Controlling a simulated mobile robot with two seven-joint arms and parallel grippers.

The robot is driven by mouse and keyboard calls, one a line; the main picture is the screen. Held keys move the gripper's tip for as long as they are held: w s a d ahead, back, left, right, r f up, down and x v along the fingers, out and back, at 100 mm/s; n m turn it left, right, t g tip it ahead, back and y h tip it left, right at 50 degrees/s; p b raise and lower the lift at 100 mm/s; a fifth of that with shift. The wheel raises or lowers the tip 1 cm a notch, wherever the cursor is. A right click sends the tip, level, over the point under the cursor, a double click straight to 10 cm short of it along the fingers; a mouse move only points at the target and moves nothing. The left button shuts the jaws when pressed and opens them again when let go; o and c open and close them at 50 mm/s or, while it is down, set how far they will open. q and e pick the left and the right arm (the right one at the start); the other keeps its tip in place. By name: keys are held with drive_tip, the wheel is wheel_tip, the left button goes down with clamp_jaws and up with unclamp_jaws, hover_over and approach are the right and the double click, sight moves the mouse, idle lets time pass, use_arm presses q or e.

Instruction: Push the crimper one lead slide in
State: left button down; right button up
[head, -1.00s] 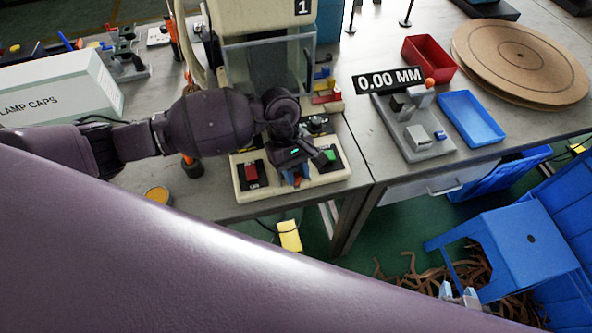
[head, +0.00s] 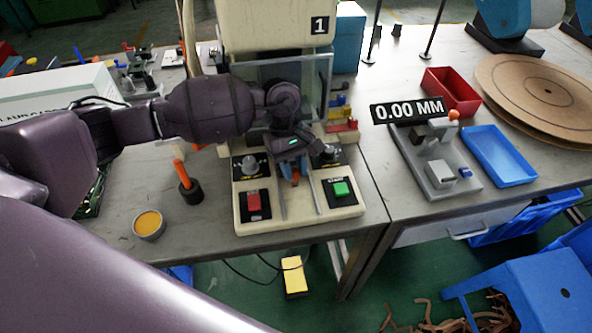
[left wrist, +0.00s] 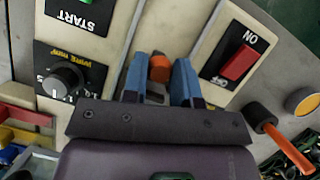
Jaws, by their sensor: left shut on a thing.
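Crimper one (head: 265,25) is the cream machine with a black "1" label and a clear guard. Its front base (head: 300,215) has a channel between the red-switch panel and the green START panel. My left gripper (head: 294,174) is over this channel, close to the guard, with its fingers pointing down. In the left wrist view its blue fingers (left wrist: 159,75) close around a small orange piece (left wrist: 159,66), which looks like the lead slide's handle. The rest of the slide is hidden by the gripper. My right gripper is not in view.
A red switch (head: 253,203) and a green button (head: 341,188) flank the channel. An orange-handled tool in a black holder (head: 190,190) and a yellow-topped tin (head: 149,225) stand left. A gauge stand (head: 440,175) and a blue tray (head: 499,156) are right.

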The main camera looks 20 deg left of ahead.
use_arm(q)
drive_tip(key=shift+w+a+r, duration=0.1)
drive_tip(key=shift+w+a, duration=0.05)
drive_tip(key=shift+w, duration=0.05)
drive_tip(key=c, duration=1)
unclamp_jaws()
drive_tip(key=shift+o, duration=0.5)
wheel_tip(320, 180, up, 8)
drive_tip(key=shift+r+p, duration=0.15)
drive_tip(key=shift+p, duration=0.2)
wheel_tip(320, 180, up, 12)
drive_tip(key=shift+f, duration=0.2)
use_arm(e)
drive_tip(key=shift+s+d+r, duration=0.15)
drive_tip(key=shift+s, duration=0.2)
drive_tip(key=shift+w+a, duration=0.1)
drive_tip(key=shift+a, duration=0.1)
use_arm(q)
drive_tip(key=shift+f, duration=0.1)
